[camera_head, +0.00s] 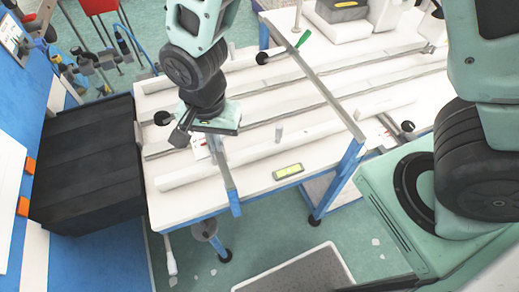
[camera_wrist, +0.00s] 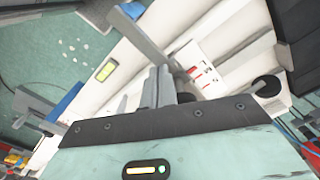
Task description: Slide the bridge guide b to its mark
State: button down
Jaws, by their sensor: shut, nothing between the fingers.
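Two grey bars cross the white table. I take the nearer one under my gripper as bridge guide b (camera_head: 226,172), but no letter is readable. Its blue end shows at the table's front edge. It also shows in the wrist view as a slanting grey bar (camera_wrist: 148,42). My gripper (camera_wrist: 156,88) is shut and empty, its fingers close beside the bar; I cannot tell whether they touch. In the head view the gripper body hides the fingertips and the bar's far part. A white card with red marks (camera_wrist: 202,76) lies beside the bar; whether it is the guide's mark is unclear.
The other grey bar (camera_head: 331,95) crosses farther right, with a green lever (camera_head: 303,38) near its far end. Long white rails run along the table. A green-yellow level (camera_head: 288,172) lies between the bars. A black knob (camera_head: 163,118) stands left of my gripper.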

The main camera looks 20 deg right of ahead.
jog(key=shift+w, duration=0.55)
dwell(1.2)
jog(key=shift+s, duration=0.1)
dwell(0.6)
jog(key=shift+r+p, duration=0.15)
jog(key=shift+p, duration=0.15)
notch_tip(320, 180, up, 7)
jog(key=p, duration=0.5)
jog(key=shift+p, duration=0.4)
dwell(0.6)
